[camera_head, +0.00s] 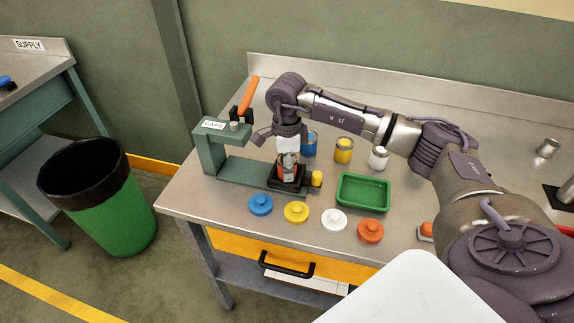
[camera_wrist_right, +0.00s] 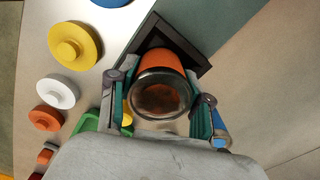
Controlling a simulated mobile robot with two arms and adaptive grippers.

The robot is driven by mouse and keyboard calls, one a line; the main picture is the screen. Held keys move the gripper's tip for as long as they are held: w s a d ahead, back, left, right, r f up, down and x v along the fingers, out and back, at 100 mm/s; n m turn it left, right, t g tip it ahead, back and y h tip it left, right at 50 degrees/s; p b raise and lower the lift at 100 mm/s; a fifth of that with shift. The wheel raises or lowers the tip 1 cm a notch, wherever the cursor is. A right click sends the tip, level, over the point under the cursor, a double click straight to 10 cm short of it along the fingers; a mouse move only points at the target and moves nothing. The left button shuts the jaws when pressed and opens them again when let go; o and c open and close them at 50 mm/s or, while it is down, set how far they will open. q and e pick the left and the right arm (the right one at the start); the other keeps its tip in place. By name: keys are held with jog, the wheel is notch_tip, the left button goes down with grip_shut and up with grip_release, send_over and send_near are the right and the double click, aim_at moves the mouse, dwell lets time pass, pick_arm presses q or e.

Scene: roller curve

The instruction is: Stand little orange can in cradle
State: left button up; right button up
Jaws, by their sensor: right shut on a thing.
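The little orange can (camera_head: 282,173) is at the black square cradle (camera_head: 287,188) on the green press's base. My right gripper (camera_head: 288,162) points down over the cradle and is shut on the can. In the right wrist view the orange can (camera_wrist_right: 157,62) sits between the two fingers (camera_wrist_right: 160,84), open top toward the camera, with its far end within the outline of the dark cradle (camera_wrist_right: 190,43). The can looks upright. The fingers hide part of it, and I cannot tell whether its bottom rests on the cradle floor. My left gripper is not in view.
The green press (camera_head: 212,150) with an orange lever (camera_head: 244,98) stands left of my gripper. Blue (camera_head: 310,144), yellow (camera_head: 344,150) and white (camera_head: 378,158) cans stand behind. A green tray (camera_head: 363,193) is to the right. Several coloured caps (camera_head: 297,212) lie in front.

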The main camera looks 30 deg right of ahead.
jog(key=o, duration=1.7)
jog(key=shift+r, duration=0.15)
jog(key=shift+r+p, duration=2.8)
jog(key=shift+r, duration=1.6)
jog(key=shift+s+f, duration=0.1)
